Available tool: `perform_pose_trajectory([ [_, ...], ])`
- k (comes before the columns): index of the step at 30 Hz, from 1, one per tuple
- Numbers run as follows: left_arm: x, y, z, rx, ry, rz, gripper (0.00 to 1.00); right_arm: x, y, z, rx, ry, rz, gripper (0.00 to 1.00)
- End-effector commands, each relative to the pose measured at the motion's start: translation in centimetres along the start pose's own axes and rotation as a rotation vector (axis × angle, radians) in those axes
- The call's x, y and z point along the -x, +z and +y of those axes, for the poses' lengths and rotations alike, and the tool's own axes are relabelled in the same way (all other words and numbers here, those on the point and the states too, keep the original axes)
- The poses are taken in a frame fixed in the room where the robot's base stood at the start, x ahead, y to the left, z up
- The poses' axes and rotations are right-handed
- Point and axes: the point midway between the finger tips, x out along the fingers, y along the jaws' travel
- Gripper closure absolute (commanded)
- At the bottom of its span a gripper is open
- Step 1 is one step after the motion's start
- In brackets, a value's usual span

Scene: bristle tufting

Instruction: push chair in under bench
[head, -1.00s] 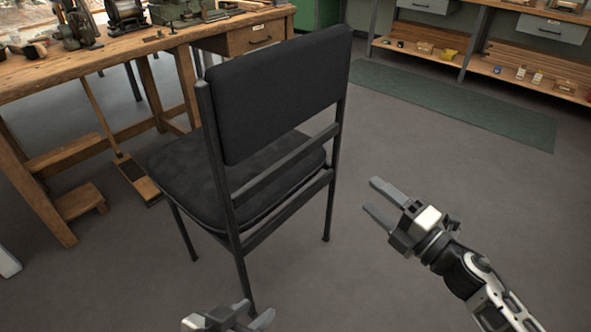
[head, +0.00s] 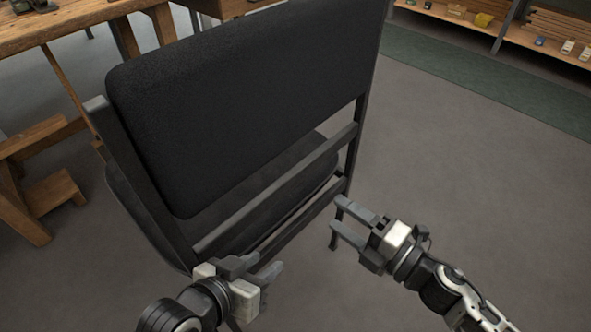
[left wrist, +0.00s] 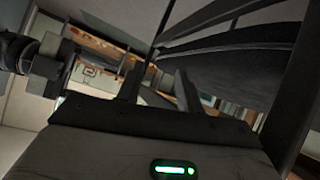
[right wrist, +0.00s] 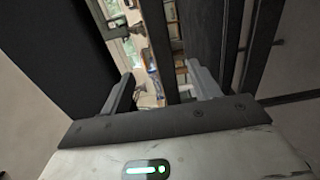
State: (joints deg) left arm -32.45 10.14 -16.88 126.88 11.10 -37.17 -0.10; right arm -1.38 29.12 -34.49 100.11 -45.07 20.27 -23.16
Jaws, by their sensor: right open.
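The black chair (head: 240,100) stands right in front of me with its backrest toward me, its seat on the far side toward the wooden bench (head: 75,27) at the upper left. My left gripper (head: 262,268) is low at the chair's left rear, near the back frame's lower part; its fingers are apart and empty. My right gripper (head: 340,218) is open and empty beside the right rear upright. I cannot tell whether either touches the frame. Dark chair parts fill much of the left wrist view (left wrist: 240,70) and right wrist view (right wrist: 265,40). The front legs are hidden.
A small wooden step (head: 52,192) stands on the floor left of the chair, by the bench legs. A green mat (head: 480,75) and a low wooden shelf (head: 465,18) with small items lie at the upper right. The grey floor on the right is clear.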

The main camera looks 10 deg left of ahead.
Motion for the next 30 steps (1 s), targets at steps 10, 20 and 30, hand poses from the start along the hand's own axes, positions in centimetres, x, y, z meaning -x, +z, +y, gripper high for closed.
perform_pose_trajectory([
  [10, 0.0, -0.2, 0.1, -0.001, 0.003, 0.015, 0.64, -8.7, 0.1, 0.2, 0.003, 0.004, 0.001, 0.38],
  [20, -0.1, -0.3, 0.3, -0.004, 0.011, 0.044, 0.64, -13.6, 0.1, 0.0, 0.001, 0.002, 0.0, 0.38],
  [30, 0.2, -0.9, 0.4, -0.008, 0.014, 0.062, 0.64, -14.0, 0.1, 0.1, 0.001, 0.001, -0.001, 0.38],
])
